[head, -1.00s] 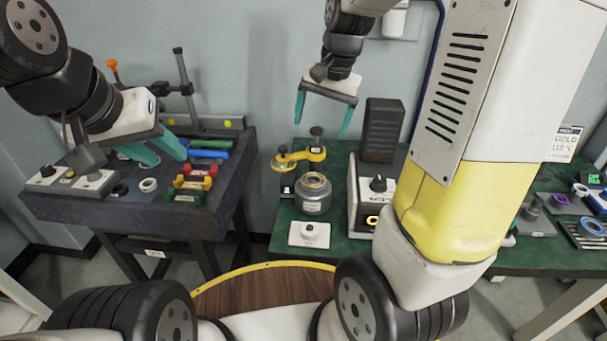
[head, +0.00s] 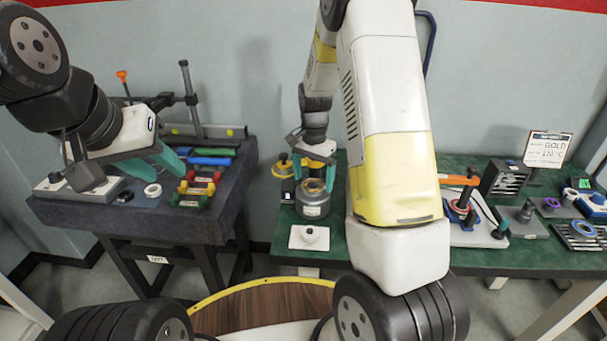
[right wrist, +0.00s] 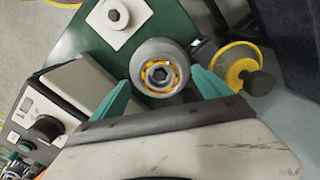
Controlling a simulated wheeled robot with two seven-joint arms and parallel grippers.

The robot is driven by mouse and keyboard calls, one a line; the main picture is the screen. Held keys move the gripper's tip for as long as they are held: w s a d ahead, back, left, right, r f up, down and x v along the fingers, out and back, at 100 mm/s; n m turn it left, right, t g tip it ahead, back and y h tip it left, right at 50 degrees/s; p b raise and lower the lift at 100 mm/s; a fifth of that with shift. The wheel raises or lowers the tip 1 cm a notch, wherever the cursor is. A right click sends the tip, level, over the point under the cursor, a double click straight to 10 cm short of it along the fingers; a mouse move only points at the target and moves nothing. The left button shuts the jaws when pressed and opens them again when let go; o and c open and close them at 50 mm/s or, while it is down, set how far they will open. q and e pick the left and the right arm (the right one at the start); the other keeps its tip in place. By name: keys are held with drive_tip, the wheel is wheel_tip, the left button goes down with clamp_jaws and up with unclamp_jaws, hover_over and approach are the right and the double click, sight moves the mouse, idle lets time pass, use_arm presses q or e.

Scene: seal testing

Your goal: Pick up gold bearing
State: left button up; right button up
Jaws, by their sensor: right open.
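The gold bearing (right wrist: 157,74) shows as a gold ring with a dark centre inside the round grey pot (right wrist: 141,58) in the right wrist view. In the head view the grey pot (head: 313,207) stands on the green bench, and its top is partly covered by my gripper. My right gripper (head: 314,172) is open above the pot. In the right wrist view its teal fingers (right wrist: 160,88) lie on either side of the pot, with nothing held between them. My left gripper (head: 160,163) is open and empty over the dark table at left.
A white plate with a knob (head: 309,238) lies in front of the pot. A yellow-armed fixture (right wrist: 240,68) stands close beside it. A grey box with a black knob (right wrist: 65,120) is on the other side. My right arm hides part of the green bench (head: 470,262).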

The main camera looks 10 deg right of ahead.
drive_tip(key=shift+f, duration=0.75)
drive_tip(key=shift+w, duration=0.1)
clamp_jaws()
drive_tip(key=shift+r, duration=0.15)
drive_tip(key=shift+r, duration=0.6)
wheel_tip(320, 180, up, 2)
drive_tip(key=shift+r, duration=0.1)
drive_tip(key=s+a+r, duration=0.1)
drive_tip(key=s+a, duration=0.3)
drive_tip(key=s, duration=1.1)
drive_tip(key=shift+s+a+r, duration=0.15)
drive_tip(key=shift+s+r, duration=0.05)
drive_tip(key=shift+s, duration=0.05)
drive_tip(key=shift+w, duration=0.1)
